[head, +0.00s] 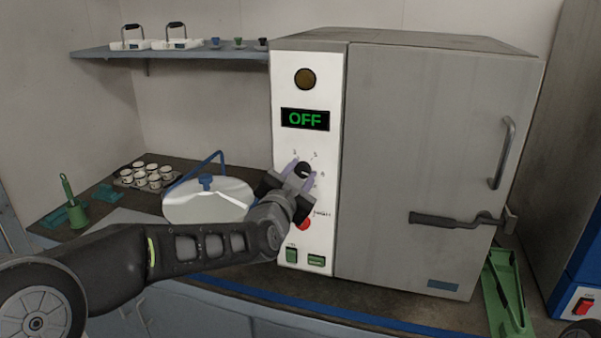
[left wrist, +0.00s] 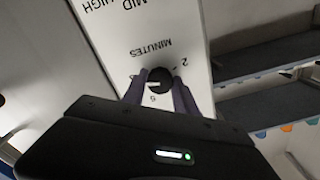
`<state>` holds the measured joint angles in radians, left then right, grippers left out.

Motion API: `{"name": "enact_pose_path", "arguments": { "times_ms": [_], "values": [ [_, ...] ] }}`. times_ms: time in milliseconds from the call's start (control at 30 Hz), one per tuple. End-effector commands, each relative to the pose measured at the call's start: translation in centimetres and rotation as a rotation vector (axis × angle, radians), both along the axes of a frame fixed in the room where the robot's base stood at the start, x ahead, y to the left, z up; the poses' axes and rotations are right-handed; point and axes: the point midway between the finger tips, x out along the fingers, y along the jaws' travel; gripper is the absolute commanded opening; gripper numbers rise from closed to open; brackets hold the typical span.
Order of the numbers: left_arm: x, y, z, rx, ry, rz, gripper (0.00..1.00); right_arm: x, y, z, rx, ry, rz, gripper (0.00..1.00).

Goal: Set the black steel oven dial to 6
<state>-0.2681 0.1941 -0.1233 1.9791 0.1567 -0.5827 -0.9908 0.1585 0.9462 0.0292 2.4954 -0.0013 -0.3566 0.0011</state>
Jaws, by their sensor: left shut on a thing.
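The grey steel oven (head: 430,150) stands at the centre right with its door shut. Its white control panel (head: 310,145) has a lit green display (head: 305,119) reading OFF. The black dial (head: 303,169) sits below the display, with small marks around it. My left gripper (head: 299,177) is at the dial, its fingers on either side of the knob and shut on it. In the left wrist view the dial (left wrist: 156,80) shows between the fingertips, near an upside-down MINUTES label and the digits 2 and 6. I cannot tell exactly where its pointer stands. My right gripper is out of view.
A red button (head: 304,224) and green switches (head: 316,260) lie below the dial. A door lever (head: 450,220) sticks out at the right. A round white pan (head: 207,205) with a blue handle and several cups (head: 150,174) stand on the left counter.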

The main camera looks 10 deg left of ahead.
Motion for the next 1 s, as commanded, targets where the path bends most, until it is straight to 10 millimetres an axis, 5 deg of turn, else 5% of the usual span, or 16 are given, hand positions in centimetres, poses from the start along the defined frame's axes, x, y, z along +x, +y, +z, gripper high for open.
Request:
{"name": "enact_pose_path", "arguments": {
  "times_ms": [300, 333, 567, 1000],
  "values": [
    [0.0, 0.0, -0.3, 0.006, 0.005, -0.001, 0.0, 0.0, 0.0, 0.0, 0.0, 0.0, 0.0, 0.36],
    [0.0, 0.0, -0.3, 0.006, 0.005, -0.001, 0.36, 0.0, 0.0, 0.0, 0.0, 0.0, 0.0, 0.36],
    [0.0, 0.0, -0.2, 0.004, 0.002, -0.001, 0.55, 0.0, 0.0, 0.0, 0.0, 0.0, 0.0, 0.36],
    [-1.1, 0.1, -0.1, 0.002, 0.0, 0.0, 0.56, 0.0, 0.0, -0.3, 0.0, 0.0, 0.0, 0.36]
  ]
}}
